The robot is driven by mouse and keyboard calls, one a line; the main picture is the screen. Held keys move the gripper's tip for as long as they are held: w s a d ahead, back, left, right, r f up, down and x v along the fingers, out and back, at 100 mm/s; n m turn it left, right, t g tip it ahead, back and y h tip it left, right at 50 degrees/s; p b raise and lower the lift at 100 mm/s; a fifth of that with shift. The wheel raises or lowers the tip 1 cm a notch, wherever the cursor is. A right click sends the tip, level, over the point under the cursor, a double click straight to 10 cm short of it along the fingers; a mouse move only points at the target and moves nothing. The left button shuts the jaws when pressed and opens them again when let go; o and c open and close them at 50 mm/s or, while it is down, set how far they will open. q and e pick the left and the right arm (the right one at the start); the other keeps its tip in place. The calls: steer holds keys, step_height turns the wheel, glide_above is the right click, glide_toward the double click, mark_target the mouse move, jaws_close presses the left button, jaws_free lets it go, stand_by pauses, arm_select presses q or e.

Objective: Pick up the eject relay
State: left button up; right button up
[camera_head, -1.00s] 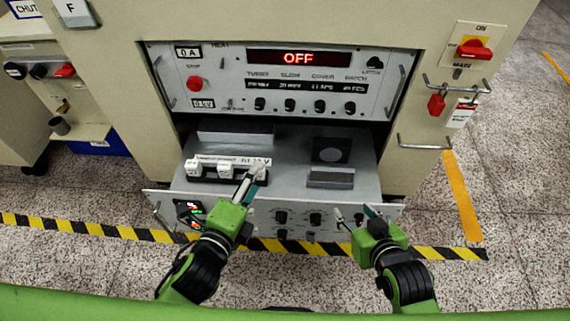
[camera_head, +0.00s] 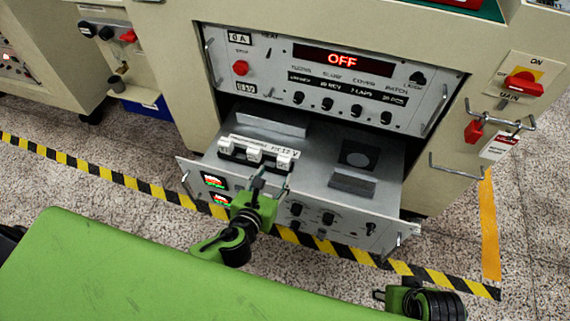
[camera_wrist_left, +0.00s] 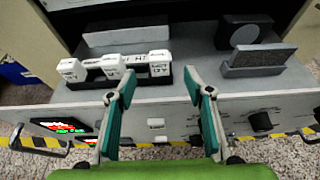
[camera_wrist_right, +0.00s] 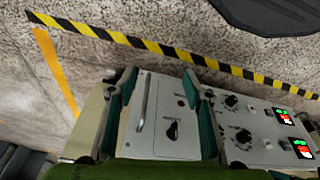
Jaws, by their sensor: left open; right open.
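Three white relays stand in a row in a black socket strip (camera_head: 237,160) in the pulled-out drawer: a left one (camera_head: 226,145), a middle one (camera_head: 254,154) and a right one (camera_head: 284,159). I cannot read which is the eject relay. In the left wrist view the right relay (camera_wrist_left: 159,63) is beyond the gap between my fingers. My left gripper (camera_head: 269,186) is open and empty, just in front of the right relay, over the drawer's front edge. My right gripper (camera_head: 382,294) is low at the right, away from the relays; its wrist view shows its open fingers (camera_wrist_right: 160,90).
Handles (camera_head: 392,246) stick out of the drawer front. A red switch (camera_head: 524,84) is at the right.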

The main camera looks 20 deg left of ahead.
mark_target(283, 159)
arm_select(q)
steer(key=x, duration=0.4)
steer(key=shift+w+f+b, duration=0.15)
steer(key=shift+b, duration=0.25)
steer(key=shift+w+f+b, duration=0.35)
steer(key=shift+w, duration=0.2)
steer(key=b+x, duration=0.1)
steer(key=x, duration=0.1)
steer(key=shift+w+a+f, duration=0.1)
steer(key=shift+w+f, duration=0.3)
steer(key=shift+w, duration=0.3)
steer(key=c, duration=1.2)
arm_select(e)
steer(key=v, duration=0.5)
steer(key=shift+d, duration=0.1)
